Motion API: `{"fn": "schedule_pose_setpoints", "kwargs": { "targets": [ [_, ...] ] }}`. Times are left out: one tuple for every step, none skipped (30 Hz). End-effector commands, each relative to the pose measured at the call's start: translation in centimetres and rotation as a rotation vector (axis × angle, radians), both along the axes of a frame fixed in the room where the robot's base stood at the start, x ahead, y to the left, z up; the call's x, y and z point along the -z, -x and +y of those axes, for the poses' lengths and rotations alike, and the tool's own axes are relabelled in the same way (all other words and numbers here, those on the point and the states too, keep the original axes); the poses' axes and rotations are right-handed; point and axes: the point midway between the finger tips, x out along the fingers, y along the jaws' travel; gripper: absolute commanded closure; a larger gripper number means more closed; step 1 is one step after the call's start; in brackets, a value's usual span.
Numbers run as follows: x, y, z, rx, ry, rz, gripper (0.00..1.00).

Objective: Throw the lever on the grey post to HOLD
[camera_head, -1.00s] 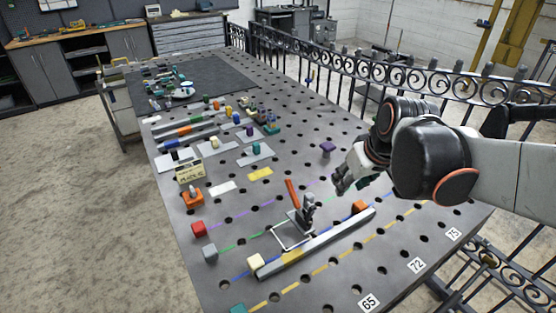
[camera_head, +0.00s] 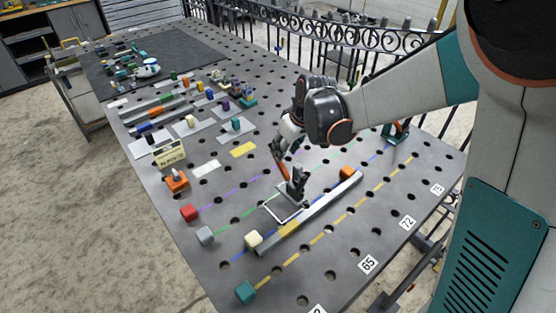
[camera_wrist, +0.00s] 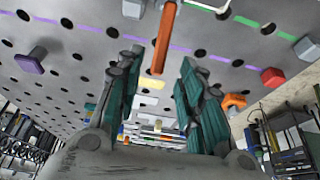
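The orange lever (camera_head: 279,163) rises from the grey post (camera_head: 297,184) beside a long grey rail, leaning to the left in the head view. In the wrist view the lever (camera_wrist: 163,38) reaches down toward the space between the fingertips. My gripper (camera_head: 283,148) is at the lever's upper end in the head view, hiding part of it. The wrist view shows my gripper (camera_wrist: 158,65) with its two fingers apart and nothing clamped between them. I cannot tell whether a finger touches the lever. No HOLD marking is readable.
Red (camera_head: 188,213) and grey (camera_head: 205,235) cubes sit left of the post. An orange device (camera_head: 177,181) stands by a small sign (camera_head: 170,155). Fence runs behind the table.

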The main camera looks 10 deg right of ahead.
Motion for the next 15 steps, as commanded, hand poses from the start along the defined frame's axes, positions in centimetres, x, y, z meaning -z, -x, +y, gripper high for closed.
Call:
{"fn": "schedule_pose_setpoints", "kwargs": {
  "targets": [
    [1.3,-0.4,0.3,-0.001,0.0,0.0,0.65],
    [1.8,-0.6,0.4,-0.001,0.0,0.0,0.65],
    [2.5,-0.8,0.6,-0.001,0.0,0.0,0.65],
    [3.0,-1.0,0.7,-0.001,0.0,0.0,0.65],
    [3.5,-1.1,0.8,-0.001,0.0,0.0,0.65],
    [4.1,-1.4,1.0,-0.001,0.0,0.0,0.65],
    [4.5,-1.5,1.1,-0.001,0.0,0.0,0.65],
    [4.9,-1.6,1.1,-0.001,0.0,0.0,0.65],
    [5.4,-1.8,1.3,-0.001,0.0,0.0,0.65],
    [5.7,-1.9,1.3,-0.001,0.0,0.0,0.65],
    [5.9,-2.0,1.4,-0.001,0.0,0.0,0.65],
    [6.2,-2.1,1.4,-0.001,0.0,0.0,0.65],
    [6.4,-2.2,1.5,0.0,0.0,0.0,0.65],
    [6.5,-2.2,1.5,0.0,0.0,0.0,0.65],
    [6.7,-2.3,1.6,0.0,0.0,0.0,0.65]
  ]
}}
